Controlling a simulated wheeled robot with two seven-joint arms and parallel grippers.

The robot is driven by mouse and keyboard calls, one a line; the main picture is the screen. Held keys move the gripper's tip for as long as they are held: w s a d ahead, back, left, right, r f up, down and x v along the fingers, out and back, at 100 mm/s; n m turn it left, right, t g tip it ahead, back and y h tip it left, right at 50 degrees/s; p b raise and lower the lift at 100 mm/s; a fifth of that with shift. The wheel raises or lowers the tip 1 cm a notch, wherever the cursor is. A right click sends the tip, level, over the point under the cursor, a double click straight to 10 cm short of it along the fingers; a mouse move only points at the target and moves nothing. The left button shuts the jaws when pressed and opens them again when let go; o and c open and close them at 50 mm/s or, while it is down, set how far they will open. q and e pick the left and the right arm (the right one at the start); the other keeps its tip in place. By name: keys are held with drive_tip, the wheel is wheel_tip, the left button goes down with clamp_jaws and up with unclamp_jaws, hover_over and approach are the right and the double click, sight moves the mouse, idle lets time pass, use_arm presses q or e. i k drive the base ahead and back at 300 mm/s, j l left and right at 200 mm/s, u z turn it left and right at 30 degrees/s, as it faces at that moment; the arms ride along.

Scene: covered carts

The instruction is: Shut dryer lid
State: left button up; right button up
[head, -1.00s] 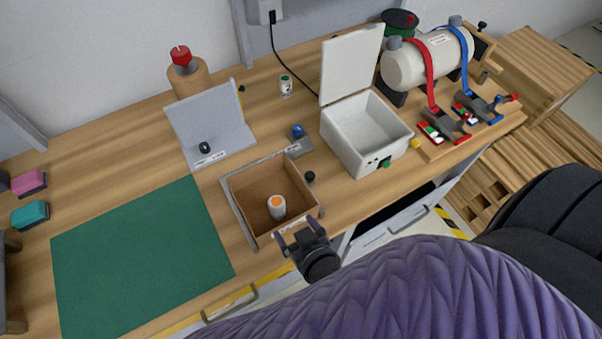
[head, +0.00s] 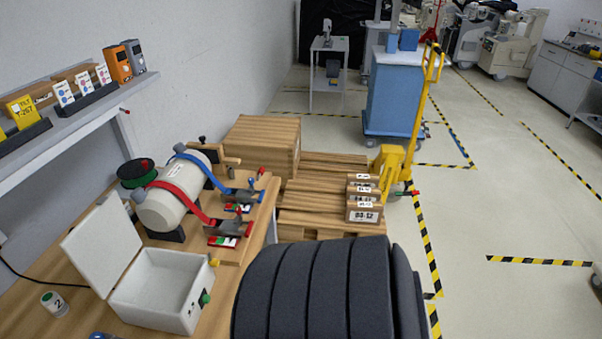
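The white dryer box (head: 160,292) stands on the wooden bench at the lower left of the head view. Its lid (head: 101,245) is raised, leaning back to the left of the box, and the inside of the box looks empty. A green knob (head: 206,298) is on its front side. Neither gripper is in view. A dark ribbed part of my own arm fills the lower middle, just right of the bench edge.
A white tank (head: 172,208) with red and blue straps stands on the bench behind the dryer. A small white canister (head: 54,303) is left of the box. Pallets with boxes (head: 364,198) and a yellow pallet jack (head: 389,168) stand beyond. Open floor lies to the right.

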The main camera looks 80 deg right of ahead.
sight(103, 243)
drive_tip(key=k+z, duration=0.1)
drive_tip(key=z, duration=1.35)
